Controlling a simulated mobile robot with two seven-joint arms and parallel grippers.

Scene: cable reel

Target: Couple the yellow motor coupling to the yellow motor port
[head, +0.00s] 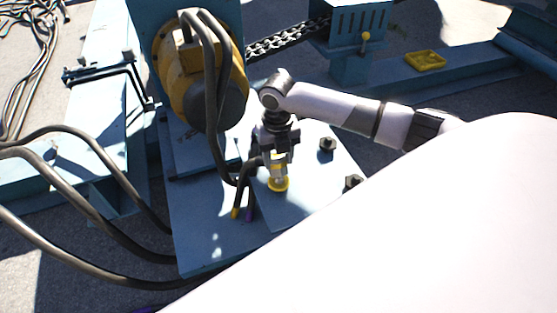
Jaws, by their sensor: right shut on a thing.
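My right gripper (275,166) points down over the blue base plate (210,231) in front of the motor. It is shut on what looks like the yellow motor coupling (278,185), whose yellow ring shows just below the fingers, close to the plate. A dark cable runs from the gripper's left side down to a yellow end (235,213). I cannot make out the yellow motor port apart from the yellow ring, or tell whether the two are joined. My left gripper is out of view.
The yellow and dark motor (190,85) stands behind, with thick hoses hanging down its front. Black fittings (327,144) and (352,182) stand on the plate to the right. Thick cables (75,228) cross at left. A yellow tray (425,60) lies at the back right.

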